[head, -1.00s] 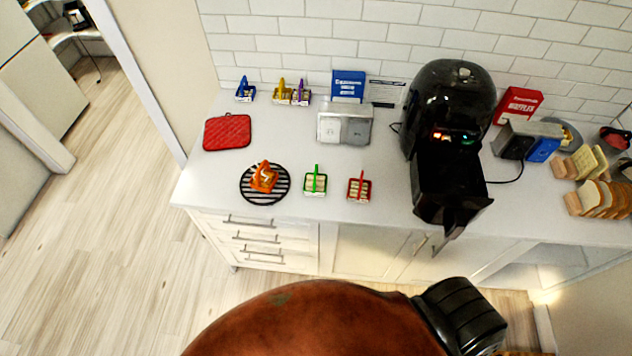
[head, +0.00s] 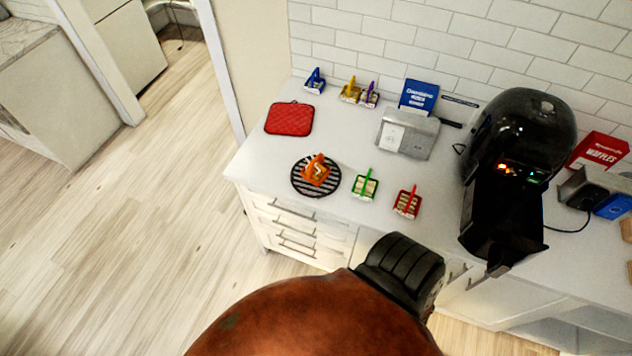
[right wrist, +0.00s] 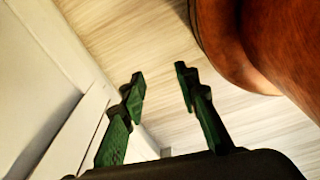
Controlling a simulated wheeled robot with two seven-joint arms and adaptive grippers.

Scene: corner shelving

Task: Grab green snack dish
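The green snack dish (head: 365,187) is a small basket-like dish with a green upright handle and pale contents. It stands on the white counter, between the round black rack and the red dish (head: 407,202). My right gripper (right wrist: 160,82) shows in the right wrist view with its two green fingers apart and nothing between them. It points at the wooden floor beside the white cabinet fronts, away from the dish. My left gripper is in neither current view.
An orange dish (head: 316,172) sits on the black rack (head: 300,188). A black air fryer (head: 518,150) with its drawer out stands to the right. A red pot holder (head: 289,119) and grey appliance (head: 407,135) lie behind. Counter (head: 258,166) is bare at the left.

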